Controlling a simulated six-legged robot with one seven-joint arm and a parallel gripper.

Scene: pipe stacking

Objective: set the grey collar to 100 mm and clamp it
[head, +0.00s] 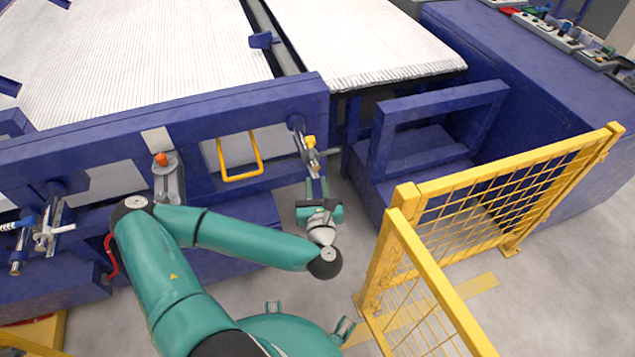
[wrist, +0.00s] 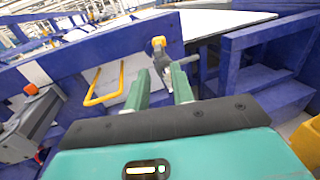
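A grey collar-like fitting (head: 312,158) sits on the blue frame in the right middle of the head view, below a yellow knob (head: 309,141). I cannot read any scale on it. In the wrist view the grey fitting (wrist: 163,64) and yellow knob (wrist: 158,43) show just beyond my fingertips. My gripper (head: 317,184) has two green fingers pointing at the fitting from the front. In the wrist view the fingers (wrist: 160,80) stand apart with nothing clearly between them. I cannot tell whether they touch the fitting.
A yellow loop handle (head: 240,177) and a grey bracket with an orange knob (head: 162,160) are to the left. A blue stepped frame (head: 430,145) and yellow mesh fence (head: 480,200) stand right.

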